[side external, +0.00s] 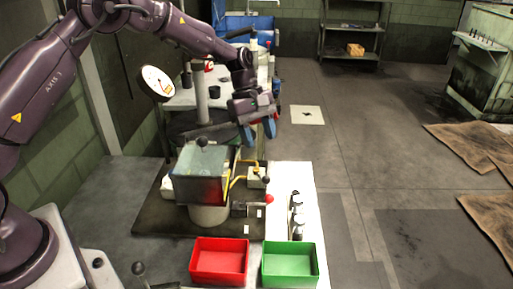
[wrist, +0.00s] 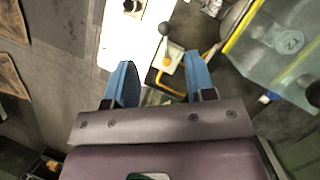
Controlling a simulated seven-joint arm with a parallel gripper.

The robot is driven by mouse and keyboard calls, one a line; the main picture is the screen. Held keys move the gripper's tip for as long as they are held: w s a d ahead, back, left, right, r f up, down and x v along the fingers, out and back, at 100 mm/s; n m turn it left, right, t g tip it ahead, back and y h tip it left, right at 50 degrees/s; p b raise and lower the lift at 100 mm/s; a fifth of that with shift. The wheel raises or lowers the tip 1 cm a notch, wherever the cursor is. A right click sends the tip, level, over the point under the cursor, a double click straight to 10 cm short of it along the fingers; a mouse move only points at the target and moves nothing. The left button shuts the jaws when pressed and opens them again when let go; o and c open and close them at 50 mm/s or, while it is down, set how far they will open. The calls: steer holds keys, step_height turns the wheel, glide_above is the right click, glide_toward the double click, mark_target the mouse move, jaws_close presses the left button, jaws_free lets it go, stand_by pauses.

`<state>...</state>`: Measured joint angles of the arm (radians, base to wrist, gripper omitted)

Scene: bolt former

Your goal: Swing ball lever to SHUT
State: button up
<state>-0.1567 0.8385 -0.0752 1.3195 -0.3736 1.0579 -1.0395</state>
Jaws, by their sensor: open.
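The ball lever (side external: 266,180) has a dark ball and sits on a small pale block at the right side of the machine, beside a yellow pipe. In the wrist view the ball (wrist: 165,28) stands ahead of my fingertips, on the pale block with an orange round part. My gripper (side external: 259,132) hangs above and behind the lever, its blue fingers apart and empty. In the wrist view the lever lies beyond the gap between the fingers (wrist: 160,72), touching neither. No SHUT marking is readable, so I cannot tell the lever's setting.
The machine's clear guard box (side external: 203,160) stands left of the lever. A red-balled handle (side external: 269,199) is just in front. Red (side external: 219,261) and green (side external: 290,264) bins stand at the front. Small dark-topped parts (side external: 297,212) stand on the white sheet to the right.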

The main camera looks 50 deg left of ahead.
mark_target(266, 176)
steer(key=d+m+y, duration=0.2)
steer(key=d, duration=0.3)
steer(key=f+y, duration=0.1)
steer(key=f, duration=0.3)
steer(key=a+f+y, duration=0.1)
steer(key=f, duration=0.3)
steer(key=a+f+m, duration=0.1)
steer(key=f, duration=0.2)
steer(key=shift+w+a+f+g+y, duration=0.15)
steer(key=shift+f+g+y, duration=0.25)
jaws_close()
